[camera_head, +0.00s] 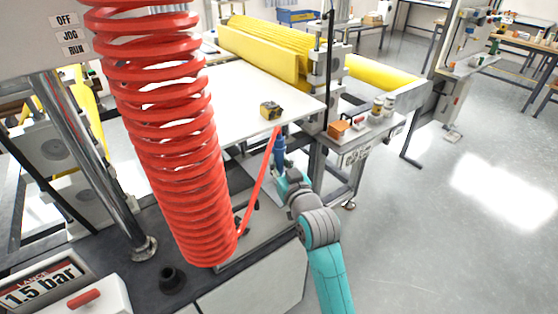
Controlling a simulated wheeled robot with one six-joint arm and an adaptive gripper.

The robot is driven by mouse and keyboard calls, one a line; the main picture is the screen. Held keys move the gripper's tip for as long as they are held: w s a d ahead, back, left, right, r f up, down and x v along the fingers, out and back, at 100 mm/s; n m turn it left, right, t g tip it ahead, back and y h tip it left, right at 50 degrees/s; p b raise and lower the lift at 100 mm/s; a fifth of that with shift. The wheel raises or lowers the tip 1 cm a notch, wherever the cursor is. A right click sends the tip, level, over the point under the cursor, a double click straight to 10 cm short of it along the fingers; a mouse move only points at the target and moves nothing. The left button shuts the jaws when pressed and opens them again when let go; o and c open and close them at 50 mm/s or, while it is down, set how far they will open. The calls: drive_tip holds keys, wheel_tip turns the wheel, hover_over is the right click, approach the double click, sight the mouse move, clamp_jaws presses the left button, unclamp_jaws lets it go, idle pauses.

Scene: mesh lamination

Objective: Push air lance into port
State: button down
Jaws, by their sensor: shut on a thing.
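The air lance (279,152) shows as a slim blue piece, close to upright, in the middle of the head view. A straight red hose runs from near its top down to the red coil. My gripper (281,177) is at the lance's lower part and shut on it, in front of the white table's near edge. The fingertips are small and partly hidden. The lance's tip is not clear, and I cannot tell whether it touches anything. I cannot make out for sure which opening is the port. A black round socket (171,279) stands on the dark bench at lower left, well apart from the lance.
A large red coiled hose (165,130) hangs at left and hides part of the machine. A white table (235,100) carries a yellow-black tape measure (270,110). A yellow roll (375,75) lies behind. A 1.5 bar display (45,285) sits lower left.

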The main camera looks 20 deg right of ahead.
drive_tip(key=shift+f, duration=0.45)
drive_tip(key=c, duration=0.9)
unclamp_jaws()
drive_tip(key=shift+o, duration=0.2)
drive_tip(key=s, duration=1.2)
drive_tip(key=shift+d, duration=0.3)
drive_tip(key=s+f+g+h, duration=0.1)
drive_tip(key=s+f, duration=0.6)
drive_tip(key=s, duration=0.3)
drive_tip(key=s+f+g, duration=0.1)
drive_tip(key=s+f, duration=0.6)
drive_tip(key=s, duration=0.4)
drive_tip(key=s+g, duration=0.1)
drive_tip(key=s, duration=1.9)
drive_tip(key=shift+s+a+m, duration=0.3)
drive_tip(key=shift+s, duration=0.05)
